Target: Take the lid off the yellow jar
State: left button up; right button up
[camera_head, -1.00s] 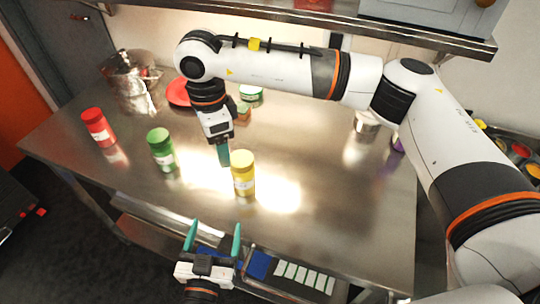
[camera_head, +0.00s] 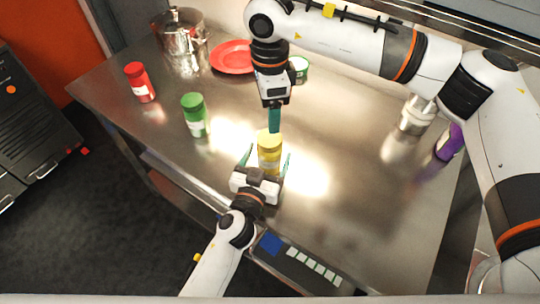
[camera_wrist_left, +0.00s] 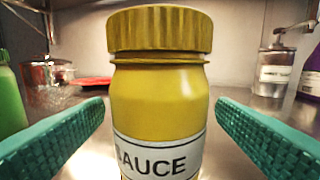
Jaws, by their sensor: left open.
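The yellow jar (camera_head: 268,158) stands upright on the steel table with its ribbed yellow lid (camera_wrist_left: 160,30) on. A white label reading "SAUCE" shows in the left wrist view. My left gripper (camera_head: 268,154) is open, with a teal finger on either side of the jar; the wrist view shows gaps between fingers and jar, below lid height. My right gripper (camera_head: 274,122) points down just above or behind the lid in the head view. Its teal fingers overlap edge-on, so their opening cannot be judged.
A green jar (camera_head: 195,117) and a red jar (camera_head: 140,84) stand to the left. A red plate (camera_head: 232,55), a metal pot (camera_head: 181,38) and a green-lidded container (camera_head: 300,70) are behind. A white-grey dispenser (camera_head: 417,115) and a purple bottle (camera_head: 449,143) stand right. The table's right front is clear.

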pick_arm(q)
jog(key=shift+w+d, duration=0.1)
jog(key=shift+w, duration=0.35)
pick_arm(e)
jog(key=shift+s+a, duration=0.1)
jog(key=shift+a, duration=0.05)
pick_arm(q)
jog(key=shift+w, duration=0.1)
jog(key=shift+d, duration=0.1)
